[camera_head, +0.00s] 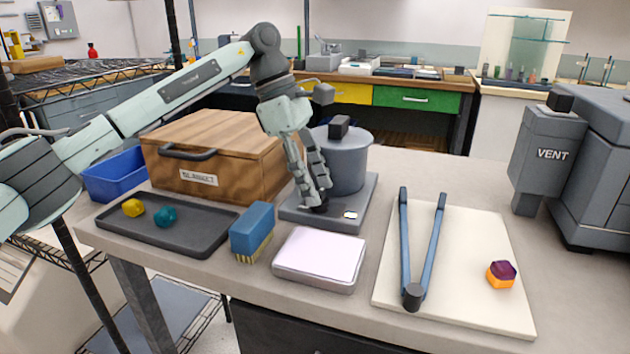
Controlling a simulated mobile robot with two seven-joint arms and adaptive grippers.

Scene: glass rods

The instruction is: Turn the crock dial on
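The crock (345,160) is a grey pot with a black lid knob, standing on a flat grey base (352,224). A dark dial (322,209) sits on the front of this base, partly hidden by my fingers. A small white and yellow mark shows on the base to its right. My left gripper (314,201) points down in front of the pot, with its fingertips at the dial. The fingers are close together; whether they are closed on the dial I cannot tell. My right gripper is not in view.
A wooden box (222,136) and dark tray (165,229) are left of the crock. A blue brush (252,229) and pale pad (319,254) lie in front. Blue tongs (433,248) and a purple-orange piece (501,274) rest on a white board (466,275). A grey VENT unit (547,140) stands right.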

